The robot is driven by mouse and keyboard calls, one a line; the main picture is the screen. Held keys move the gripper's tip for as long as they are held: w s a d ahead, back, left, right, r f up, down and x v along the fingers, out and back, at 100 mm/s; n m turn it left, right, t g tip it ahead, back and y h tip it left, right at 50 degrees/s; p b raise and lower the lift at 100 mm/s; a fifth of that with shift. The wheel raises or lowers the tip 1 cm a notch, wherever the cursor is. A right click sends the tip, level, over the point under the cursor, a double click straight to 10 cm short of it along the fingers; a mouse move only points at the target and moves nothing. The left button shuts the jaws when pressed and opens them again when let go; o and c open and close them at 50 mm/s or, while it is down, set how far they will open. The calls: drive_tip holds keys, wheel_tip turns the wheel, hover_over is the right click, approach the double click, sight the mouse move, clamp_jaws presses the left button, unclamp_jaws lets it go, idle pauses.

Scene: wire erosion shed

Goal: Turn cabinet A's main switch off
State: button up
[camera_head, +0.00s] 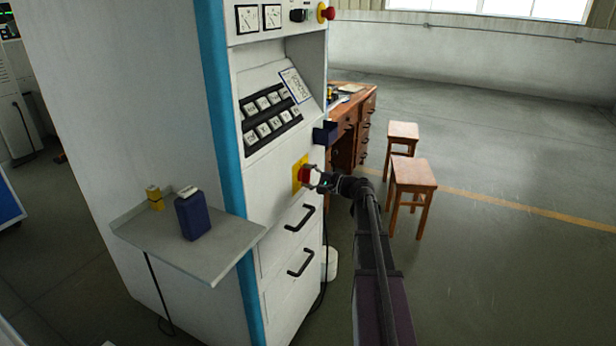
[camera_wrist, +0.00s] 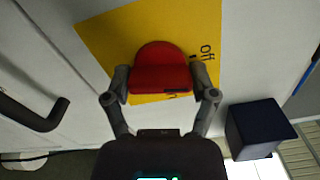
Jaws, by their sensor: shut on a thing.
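The main switch is a red knob (camera_wrist: 160,68) on a yellow plate (camera_wrist: 115,40) marked "Off". In the head view the red knob (camera_head: 304,174) and yellow plate (camera_head: 296,180) sit on the front of the white cabinet (camera_head: 285,205), above two drawers with black handles. My gripper (camera_wrist: 160,92) has one finger on each side of the knob and is shut on it. In the head view my gripper (camera_head: 312,177) reaches the knob from the right. A second label under the knob is mostly hidden, and I cannot tell which way the switch points.
A grey side shelf (camera_head: 225,262) sticks out at the left with a dark blue box (camera_head: 193,215) on it. A dark blue box (camera_wrist: 258,128) juts from the cabinet near my gripper. A wooden desk (camera_head: 345,150) and two stools (camera_head: 412,175) stand behind. The floor right is clear.

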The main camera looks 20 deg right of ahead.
drive_tip(key=shift+w+d+n, duration=0.1)
drive_tip(key=shift+w+n, duration=0.05)
drive_tip(key=shift+n, duration=1.05)
drive_tip(key=o, duration=1)
drive_tip(key=v, duration=1.2)
